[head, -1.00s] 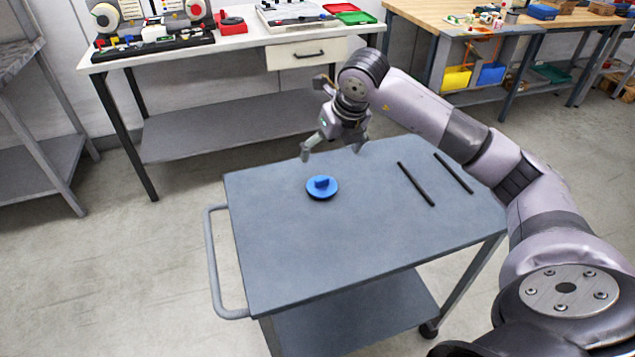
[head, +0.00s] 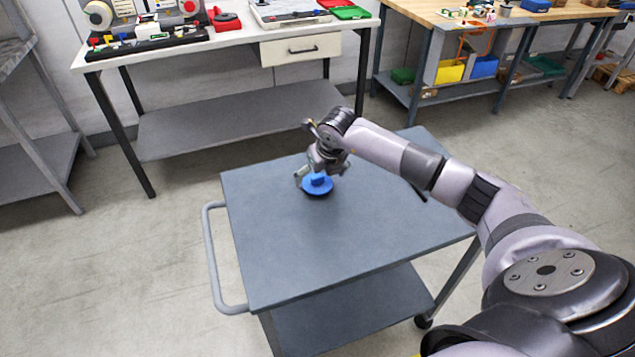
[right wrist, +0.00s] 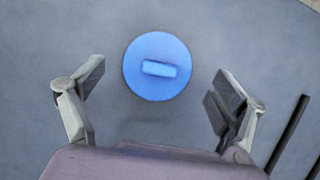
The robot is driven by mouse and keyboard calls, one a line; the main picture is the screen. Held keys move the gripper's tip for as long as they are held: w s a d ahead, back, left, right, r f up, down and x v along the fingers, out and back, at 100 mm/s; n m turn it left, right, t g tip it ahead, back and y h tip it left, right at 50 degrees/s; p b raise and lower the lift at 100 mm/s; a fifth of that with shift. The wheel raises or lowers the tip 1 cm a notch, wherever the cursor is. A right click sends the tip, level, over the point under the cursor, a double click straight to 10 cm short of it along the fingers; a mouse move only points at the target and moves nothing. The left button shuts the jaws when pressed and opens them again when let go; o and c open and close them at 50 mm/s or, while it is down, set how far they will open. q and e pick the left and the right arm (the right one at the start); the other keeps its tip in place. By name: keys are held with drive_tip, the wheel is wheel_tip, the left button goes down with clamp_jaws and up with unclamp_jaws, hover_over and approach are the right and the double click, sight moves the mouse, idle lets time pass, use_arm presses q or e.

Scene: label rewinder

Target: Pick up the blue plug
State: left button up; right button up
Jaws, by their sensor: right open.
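The blue plug (head: 318,188) is a round disc with a raised bar on top. It lies flat on the grey cart top (head: 270,240), towards its far left part. In the right wrist view the plug (right wrist: 157,68) sits ahead of my open fingers, roughly centred between them sideways. My right gripper (head: 318,180) is over the plug's far side in the head view, open and empty. It also shows in the right wrist view (right wrist: 158,92), with one finger on each side and no visible contact. My left gripper is out of view.
A white workbench (head: 235,40) with a drawer stands behind. The cart's near part is clear.

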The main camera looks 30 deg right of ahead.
sight(318, 177)
drive_tip(key=x, duration=0.3)
drive_tip(key=shift+f, duration=0.15)
drive_tip(key=c, duration=1.1)
